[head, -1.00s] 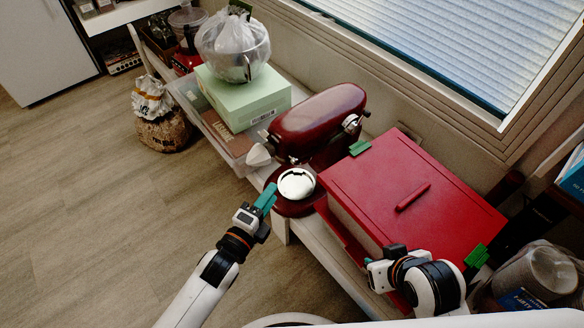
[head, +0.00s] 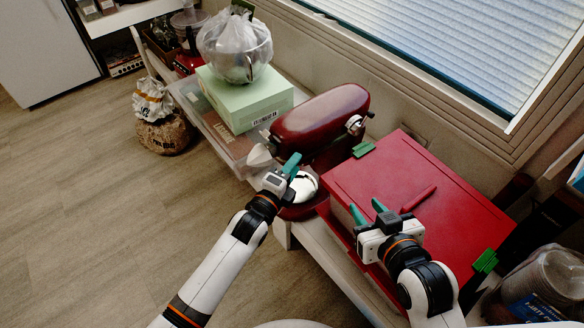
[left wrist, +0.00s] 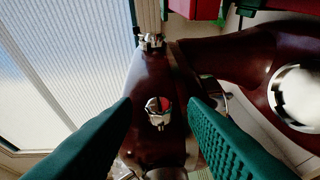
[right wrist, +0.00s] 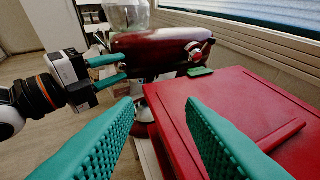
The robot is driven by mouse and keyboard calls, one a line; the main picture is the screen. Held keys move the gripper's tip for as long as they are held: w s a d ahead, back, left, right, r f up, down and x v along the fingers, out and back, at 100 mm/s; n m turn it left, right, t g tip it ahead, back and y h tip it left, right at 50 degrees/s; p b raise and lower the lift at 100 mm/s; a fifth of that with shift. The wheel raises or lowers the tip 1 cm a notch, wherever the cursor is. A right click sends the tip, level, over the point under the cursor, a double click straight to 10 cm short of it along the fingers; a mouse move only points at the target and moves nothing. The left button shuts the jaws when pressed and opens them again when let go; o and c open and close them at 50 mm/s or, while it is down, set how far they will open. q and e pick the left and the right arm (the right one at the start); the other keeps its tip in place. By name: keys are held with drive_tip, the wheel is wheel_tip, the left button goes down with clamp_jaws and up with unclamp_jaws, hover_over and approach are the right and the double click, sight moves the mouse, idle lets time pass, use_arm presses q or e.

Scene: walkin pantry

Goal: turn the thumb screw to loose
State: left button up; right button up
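The dark red stand mixer (head: 318,120) stands on the white bench, with a silver knob fitting (head: 354,124) on its head. In the left wrist view a round silver knob (left wrist: 158,112) shows between my fingertips, with a smaller silver fitting (left wrist: 150,42) above it. I cannot tell for certain which is the thumb screw. My left gripper (head: 291,164) is open and empty beside the mixer, near its silver bowl seat (head: 304,187); its fingers show apart in the right wrist view (right wrist: 122,70). My right gripper (head: 368,210) is open and empty by the red box's front edge.
The red box (head: 430,195), with green clips, stands right of the mixer. A pale green box (head: 240,102) carrying a plastic-covered bowl (head: 236,50) is on the left. A clear bin (head: 535,280) is at the lower right. The floor (head: 80,230) on the left is open.

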use_arm(q)
clamp_jaws()
